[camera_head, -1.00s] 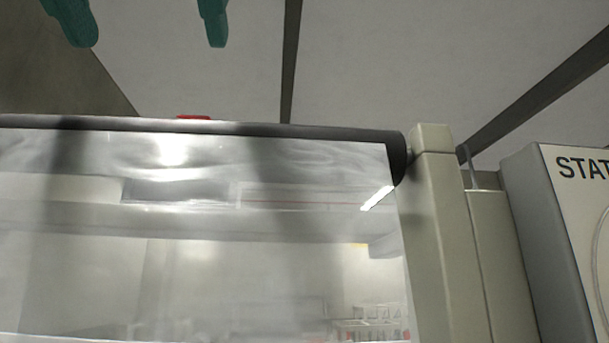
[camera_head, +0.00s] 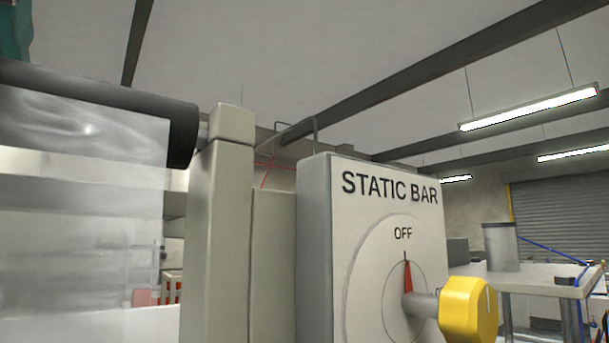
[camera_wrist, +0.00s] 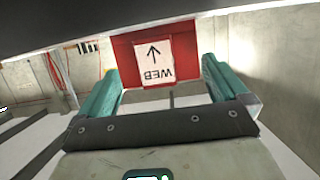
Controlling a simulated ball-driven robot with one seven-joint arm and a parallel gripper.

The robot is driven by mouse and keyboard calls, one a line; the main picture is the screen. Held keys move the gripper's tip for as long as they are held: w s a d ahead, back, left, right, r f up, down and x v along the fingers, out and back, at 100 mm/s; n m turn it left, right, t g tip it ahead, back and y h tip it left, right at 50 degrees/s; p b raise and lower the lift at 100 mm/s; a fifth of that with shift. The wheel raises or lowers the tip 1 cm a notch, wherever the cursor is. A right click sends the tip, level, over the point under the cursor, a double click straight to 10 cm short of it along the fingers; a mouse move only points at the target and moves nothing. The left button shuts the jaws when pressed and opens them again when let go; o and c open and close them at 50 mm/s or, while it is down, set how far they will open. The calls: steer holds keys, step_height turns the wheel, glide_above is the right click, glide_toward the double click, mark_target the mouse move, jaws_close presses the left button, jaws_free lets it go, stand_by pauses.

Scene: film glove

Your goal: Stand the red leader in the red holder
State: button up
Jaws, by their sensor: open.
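A red panel (camera_wrist: 130,52) with a white label reading WEB and an arrow, upside down, shows in the wrist view; it appears to be the red leader. My gripper (camera_wrist: 160,68) is open, its teal fingers to either side of the panel's lower part. Nothing is visibly clamped, and I cannot tell the depth between them. In the head view only a teal bit of my gripper shows at the top left corner. I cannot identify the red holder in either view.
In the head view, a dark roller (camera_head: 100,100) with clear film (camera_head: 85,170) ends at a beige post (camera_head: 220,230). Right of it stands a STATIC BAR box (camera_head: 345,240) with a yellow knob (camera_head: 468,308), its red pointer at OFF. Red cords (camera_wrist: 55,70) hang in the wrist view.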

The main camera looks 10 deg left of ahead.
steer(key=shift+w+a+f, duration=0.15)
steer(key=shift+a, duration=0.1)
steer(key=shift+c, duration=0.3)
steer(key=c, duration=0.7)
steer(key=shift+r+p, duration=0.45)
steer(key=shift+r, duration=0.1)
steer(key=shift+r+p, duration=0.85)
steer(key=shift+r, duration=1.55)
steer(key=shift+r, duration=1.55)
